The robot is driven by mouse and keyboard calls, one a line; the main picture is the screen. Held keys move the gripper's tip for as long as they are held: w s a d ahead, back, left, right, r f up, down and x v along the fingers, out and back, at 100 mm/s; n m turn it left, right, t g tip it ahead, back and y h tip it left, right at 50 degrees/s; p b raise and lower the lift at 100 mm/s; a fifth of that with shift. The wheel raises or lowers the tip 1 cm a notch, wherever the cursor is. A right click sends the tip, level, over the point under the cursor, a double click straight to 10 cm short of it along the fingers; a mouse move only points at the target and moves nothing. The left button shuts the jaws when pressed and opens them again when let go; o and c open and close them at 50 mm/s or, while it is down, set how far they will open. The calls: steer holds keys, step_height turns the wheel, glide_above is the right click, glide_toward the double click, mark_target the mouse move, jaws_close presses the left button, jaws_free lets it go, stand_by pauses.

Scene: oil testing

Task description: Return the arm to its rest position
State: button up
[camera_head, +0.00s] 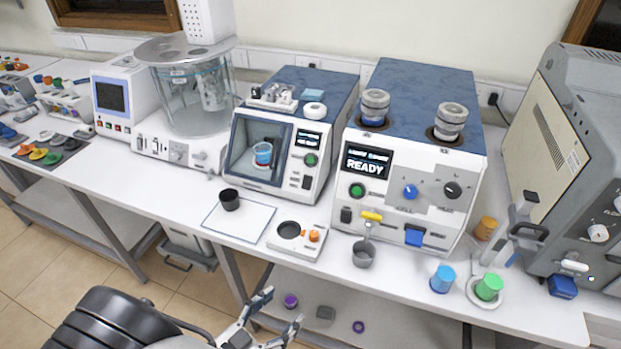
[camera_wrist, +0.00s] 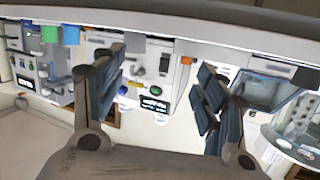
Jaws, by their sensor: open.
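My gripper (camera_head: 279,316) is at the bottom of the head view, in front of the bench's front edge and apart from everything on the bench. Its two fingers are spread and nothing is between them. In the wrist view the open gripper (camera_wrist: 155,95) frames the instruments, which appear upside down. The dark bulk of my own arm fills the lower left of the head view.
The white bench (camera_head: 130,182) holds a READY instrument (camera_head: 398,188), a windowed instrument (camera_head: 313,187) with a blue beaker (camera_head: 263,153), a black cup (camera_head: 229,199) and a grey cup (camera_head: 363,254). Blue (camera_head: 443,279) and green (camera_head: 489,287) containers stand right.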

steer(key=w+a+r+g+y, duration=0.1)
steer(key=w+a+r+y, duration=0.25)
steer(key=w, duration=0.25)
steer(key=w+a+r+g+y, duration=0.1)
steer(key=w+a+r+y, duration=0.15)
steer(key=w+y, duration=0.2)
steer(key=w+d+r+n+g+y, duration=0.1)
steer(key=w+r+n+y, duration=0.15)
steer(key=r, duration=0.45)
steer(key=w+r+n+y, duration=0.1)
steer(key=r+y, duration=0.2)
steer(key=r, duration=0.4)
steer(key=s+d+r+n+g+h, duration=0.2)
steer(key=s+d+r, duration=0.1)
steer(key=s+d, duration=0.8)
steer(key=s+d+r+n+g+h, duration=0.1)
steer(key=s+d+r+n+g, duration=0.1)
steer(key=s+d, duration=1)
steer(key=d+n, duration=0.1)
steer(key=d, duration=0.2)
steer(key=shift+r+g+h, duration=0.3)
steer(key=shift+r+h, duration=0.05)
steer(key=shift+r, duration=0.05)
